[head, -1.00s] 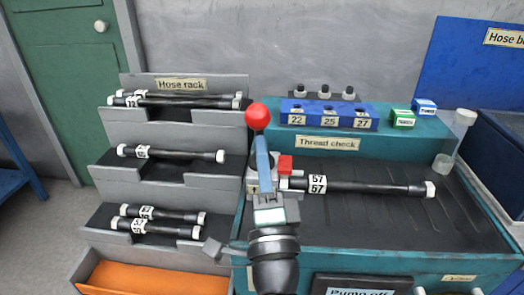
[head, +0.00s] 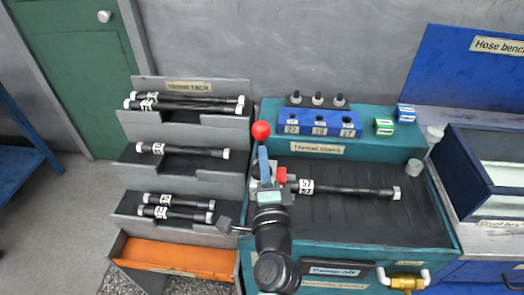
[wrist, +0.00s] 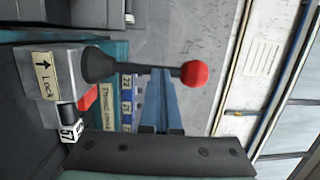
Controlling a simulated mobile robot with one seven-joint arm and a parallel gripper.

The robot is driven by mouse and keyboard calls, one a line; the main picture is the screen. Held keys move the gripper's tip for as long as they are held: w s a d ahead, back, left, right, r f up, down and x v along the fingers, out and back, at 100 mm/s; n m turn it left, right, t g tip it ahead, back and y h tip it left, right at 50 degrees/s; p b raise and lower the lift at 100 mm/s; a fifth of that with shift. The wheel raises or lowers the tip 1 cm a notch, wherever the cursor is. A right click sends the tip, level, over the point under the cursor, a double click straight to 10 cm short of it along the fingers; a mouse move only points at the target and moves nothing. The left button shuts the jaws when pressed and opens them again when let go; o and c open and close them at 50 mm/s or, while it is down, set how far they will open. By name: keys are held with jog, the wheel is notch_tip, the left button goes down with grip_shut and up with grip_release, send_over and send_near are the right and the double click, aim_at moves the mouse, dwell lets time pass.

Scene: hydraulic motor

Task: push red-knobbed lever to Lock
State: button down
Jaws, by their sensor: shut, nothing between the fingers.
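The red knob (head: 261,131) tops the lever at the left end of the thread-check bench. In the wrist view the red knob (wrist: 196,73) sits on a dark rod rising from a black base (wrist: 98,66). Beside that base is a grey block with a "Lock" label and arrow (wrist: 45,76). My gripper (head: 262,150) is shut, with nothing between its blue fingers. In the wrist view my gripper (wrist: 159,74) overlaps the lever's rod just below the knob; I cannot tell whether they touch. In the head view the fingers hide most of the rod.
A black hose tagged 57 (head: 350,190) lies in the bench, its left end at a clamp with a red part (head: 281,174). A blue gauge block (head: 318,122) stands behind. The hose rack (head: 180,125) is at left. Pump-off panel (head: 338,272) is in front.

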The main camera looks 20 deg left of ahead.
aim_at(266, 138)
jog(key=w+g+p, duration=0.1)
jog(key=p, duration=0.4)
jog(key=w+a+g+h+p, duration=0.1)
jog(key=w+g+p, duration=0.1)
jog(key=p, duration=0.4)
jog(key=w+r+g+h+p, duration=0.1)
jog(key=p, duration=0.5)
jog(key=shift+w+a+r+m, duration=0.15)
jog(key=shift+w+m, duration=0.1)
jog(key=shift+m, duration=0.15)
jog(key=shift+w+r, duration=0.1)
